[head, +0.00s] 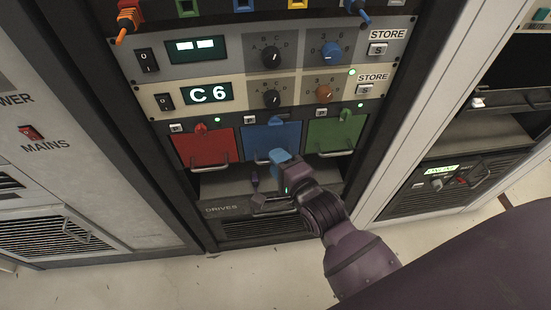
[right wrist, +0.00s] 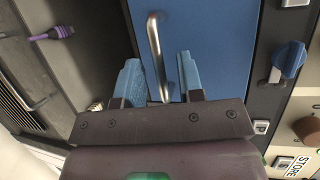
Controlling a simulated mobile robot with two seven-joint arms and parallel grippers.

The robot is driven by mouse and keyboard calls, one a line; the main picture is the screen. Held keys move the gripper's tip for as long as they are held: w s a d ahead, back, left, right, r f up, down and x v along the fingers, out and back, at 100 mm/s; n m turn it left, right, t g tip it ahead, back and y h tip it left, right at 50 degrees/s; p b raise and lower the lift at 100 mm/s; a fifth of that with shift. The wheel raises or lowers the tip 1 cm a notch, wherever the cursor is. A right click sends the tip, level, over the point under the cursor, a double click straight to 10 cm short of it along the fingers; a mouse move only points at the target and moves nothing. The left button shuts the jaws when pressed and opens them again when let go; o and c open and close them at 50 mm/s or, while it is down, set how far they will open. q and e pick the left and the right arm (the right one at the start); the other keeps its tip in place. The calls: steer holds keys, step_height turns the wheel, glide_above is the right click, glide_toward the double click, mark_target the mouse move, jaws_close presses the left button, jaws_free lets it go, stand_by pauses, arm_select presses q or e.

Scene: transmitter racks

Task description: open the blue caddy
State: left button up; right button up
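The blue caddy (head: 284,134) is a flat blue door in the rack, between a red one and a green one. It looks shut. It fills the middle of the right wrist view (right wrist: 222,45), where its metal bar handle (right wrist: 154,42) stands out from the face. My right gripper (right wrist: 160,83) is open, with one blue fingertip on each side of the handle; a gap shows on both sides. In the head view the right gripper (head: 281,157) covers the caddy's lower part. A blue knob (right wrist: 290,60) sits above the caddy. My left gripper is not in view.
The red caddy (head: 205,147) and green caddy (head: 332,133) flank the blue one closely, each with a bar handle. Below is an open dark bay and a drives panel (head: 222,209). A purple plug (right wrist: 52,33) shows below the caddy. Switches and knobs sit above.

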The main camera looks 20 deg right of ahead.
steer(key=shift+w+f, duration=0.1)
steer(key=shift+w, duration=0.35)
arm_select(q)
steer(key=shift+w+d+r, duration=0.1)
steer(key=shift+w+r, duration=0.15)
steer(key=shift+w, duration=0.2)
